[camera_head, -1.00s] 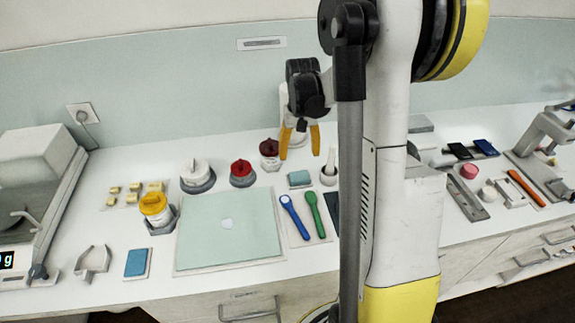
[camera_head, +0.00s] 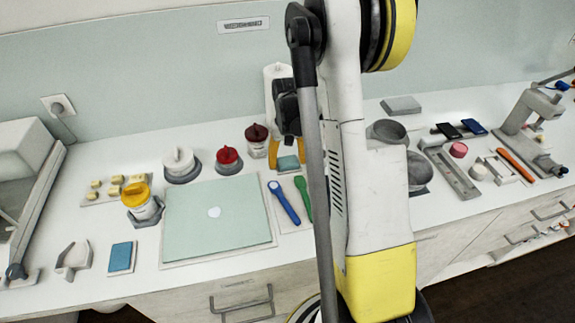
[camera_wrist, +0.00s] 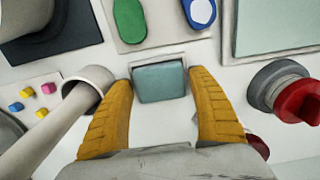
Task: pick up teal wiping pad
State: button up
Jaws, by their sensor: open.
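The teal wiping pad (camera_head: 288,164) lies on the white counter behind the blue and green spoons. In the wrist view the teal pad (camera_wrist: 160,82) sits between my two yellow fingers, near the fingertips. My gripper (camera_head: 286,152) is open and reaches down at the pad, and its fingers (camera_wrist: 161,88) stand one on each side. Narrow gaps seem to show beside the pad; I cannot tell whether either finger touches it. The pad's lower edge is clear in the wrist view.
A mortar with its pestle (camera_wrist: 90,78) is close beside the left finger in the wrist view. A red-knobbed weight (camera_wrist: 298,100) stands to the right. The blue spoon (camera_head: 284,203) and green spoon (camera_head: 303,198) lie in front. A pale green mat (camera_head: 220,225) lies left of them.

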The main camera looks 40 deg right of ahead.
aim_at(290, 162)
jog(key=shift+c, duration=0.3)
jog(key=c, duration=0.5)
jog(key=shift+r, duration=0.1)
jog(key=shift+c, duration=0.2)
jog(key=shift+r, duration=0.5)
jog(key=r+p, duration=0.1)
jog(key=r, duration=0.1)
jog(key=s+r+p, duration=0.1)
jog(key=r, duration=0.1)
jog(key=shift+d, duration=0.1)
jog(key=s+r+p, duration=0.1)
jog(key=s+r, duration=0.2)
jog(key=s, duration=0.2)
jog(key=s+d+r+p, duration=0.1)
jog(key=s+r, duration=0.2)
jog(key=s, duration=0.2)
jog(key=shift+s, duration=0.3)
